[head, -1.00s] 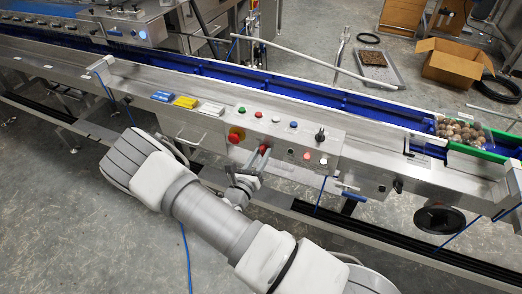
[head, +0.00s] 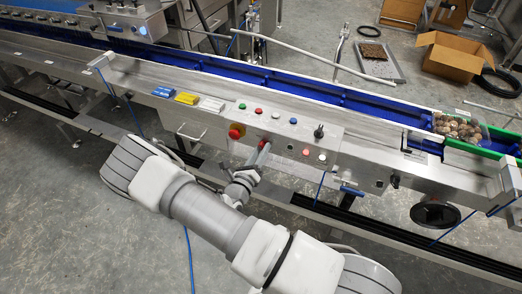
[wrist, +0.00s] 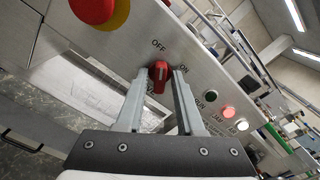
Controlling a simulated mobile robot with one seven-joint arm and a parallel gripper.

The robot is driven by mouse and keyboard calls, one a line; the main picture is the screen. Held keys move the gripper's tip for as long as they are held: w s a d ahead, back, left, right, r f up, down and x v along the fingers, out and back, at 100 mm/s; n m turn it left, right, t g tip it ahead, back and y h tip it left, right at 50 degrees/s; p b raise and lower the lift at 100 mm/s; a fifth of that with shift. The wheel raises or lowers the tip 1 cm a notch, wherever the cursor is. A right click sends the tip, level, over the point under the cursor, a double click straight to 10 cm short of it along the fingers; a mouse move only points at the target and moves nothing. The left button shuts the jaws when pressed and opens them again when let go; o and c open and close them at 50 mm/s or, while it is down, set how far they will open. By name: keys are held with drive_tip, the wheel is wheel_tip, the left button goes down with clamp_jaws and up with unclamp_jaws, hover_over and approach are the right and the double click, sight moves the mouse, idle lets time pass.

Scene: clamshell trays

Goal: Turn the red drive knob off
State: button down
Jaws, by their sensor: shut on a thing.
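The red drive knob (wrist: 161,76) is on the front of the steel control panel, below and between the printed labels OFF and ON. Its white mark points roughly up towards OFF in the wrist view; the exact setting is hard to tell. My gripper (wrist: 161,78) has one finger on each side of the knob and is shut on it. In the head view my gripper (head: 263,150) reaches the panel front from below and partly covers the knob (head: 262,142).
A red emergency button on a yellow base (head: 236,131) sits just left of the knob; it is large in the wrist view (wrist: 95,8). Lit buttons (head: 306,153) are to the right. More buttons and a black selector (head: 319,131) are on the panel top.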

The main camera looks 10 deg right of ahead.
drive_tip(key=c, duration=0.8)
unclamp_jaws()
drive_tip(key=shift+c, duration=0.2)
drive_tip(key=p+v, duration=0.1)
drive_tip(key=v, duration=1.6)
drive_tip(key=shift+s, duration=0.15)
drive_tip(key=shift+a, duration=0.1)
